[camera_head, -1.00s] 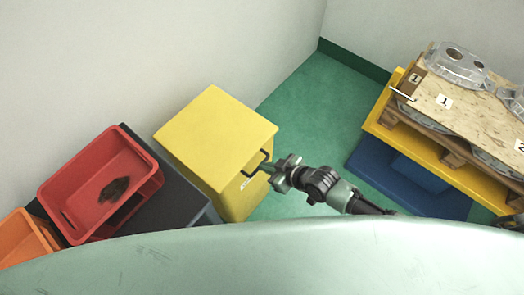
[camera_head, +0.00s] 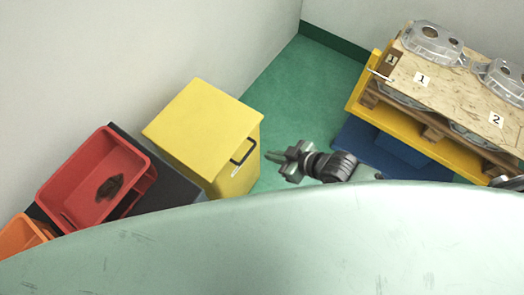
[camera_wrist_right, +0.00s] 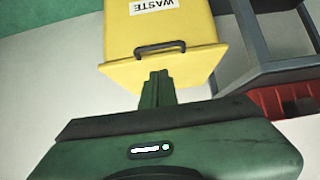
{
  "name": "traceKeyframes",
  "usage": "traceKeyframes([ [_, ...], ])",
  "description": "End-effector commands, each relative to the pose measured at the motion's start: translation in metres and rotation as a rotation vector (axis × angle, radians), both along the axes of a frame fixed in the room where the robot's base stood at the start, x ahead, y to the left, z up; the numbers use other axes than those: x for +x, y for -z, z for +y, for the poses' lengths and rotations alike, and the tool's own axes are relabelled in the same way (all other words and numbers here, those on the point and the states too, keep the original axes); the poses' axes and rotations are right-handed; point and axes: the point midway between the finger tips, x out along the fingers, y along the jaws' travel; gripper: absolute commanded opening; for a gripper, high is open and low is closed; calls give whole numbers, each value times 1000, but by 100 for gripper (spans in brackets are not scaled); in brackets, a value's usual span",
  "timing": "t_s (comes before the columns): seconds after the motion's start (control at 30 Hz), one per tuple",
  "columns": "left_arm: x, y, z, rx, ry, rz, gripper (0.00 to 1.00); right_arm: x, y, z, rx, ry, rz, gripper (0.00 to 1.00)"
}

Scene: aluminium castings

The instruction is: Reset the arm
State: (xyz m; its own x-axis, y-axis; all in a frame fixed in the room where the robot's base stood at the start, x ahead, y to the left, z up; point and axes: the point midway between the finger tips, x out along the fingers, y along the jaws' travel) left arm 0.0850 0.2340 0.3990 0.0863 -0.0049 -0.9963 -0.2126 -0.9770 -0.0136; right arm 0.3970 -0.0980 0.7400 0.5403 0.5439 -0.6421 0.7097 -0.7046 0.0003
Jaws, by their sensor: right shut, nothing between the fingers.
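My right gripper (camera_head: 270,156) is shut and empty in the head view, just right of the yellow waste bin (camera_head: 205,125) and in front of its black handle (camera_head: 243,151). In the right wrist view the closed fingers (camera_wrist_right: 157,88) point toward the yellow bin (camera_wrist_right: 160,30), with its black handle (camera_wrist_right: 168,48) beyond the fingertips. Whether the fingers touch the handle is hard to tell, but a gap shows in the head view. The bin's lid looks closed. My left gripper is not in view.
A red crate (camera_head: 70,172) with a dark patch inside stands on a dark stand (camera_head: 188,180) at left, by an orange crate (camera_head: 22,236). At right, metal castings (camera_head: 432,38) lie on a numbered wooden board (camera_head: 450,92) over a yellow pallet (camera_head: 365,105). Green floor (camera_head: 300,90) is free between.

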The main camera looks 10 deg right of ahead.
Motion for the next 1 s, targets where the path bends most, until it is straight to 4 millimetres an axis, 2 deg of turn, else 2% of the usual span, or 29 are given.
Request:
traceKeyframes([
  [0.2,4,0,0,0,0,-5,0,-11,-11,-12,-1,-1,-1,0],
  [0.4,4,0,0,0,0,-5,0,-12,-12,-12,1,0,-1,0],
  [0.47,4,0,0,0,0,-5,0,-11,-10,-13,-1,6,0,0],
  [0.57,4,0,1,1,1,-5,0,-4,7,-25,-21,44,7,0],
  [0.67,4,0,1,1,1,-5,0,6,48,-52,-69,131,34,0],
  [0.77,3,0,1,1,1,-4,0,1,109,-92,-138,248,93,0],
  [0.8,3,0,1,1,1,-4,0,-6,135,-107,-166,294,122,0],
  [0.87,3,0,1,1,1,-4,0,-25,171,-127,-207,355,176,0],
  [0.9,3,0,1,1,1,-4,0,-42,195,-138,-233,391,216,0],
  [0.97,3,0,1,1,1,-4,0,-72,227,-151,-268,437,279,0],
  [1.0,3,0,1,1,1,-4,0,-95,247,-157,-289,463,323,0],
])
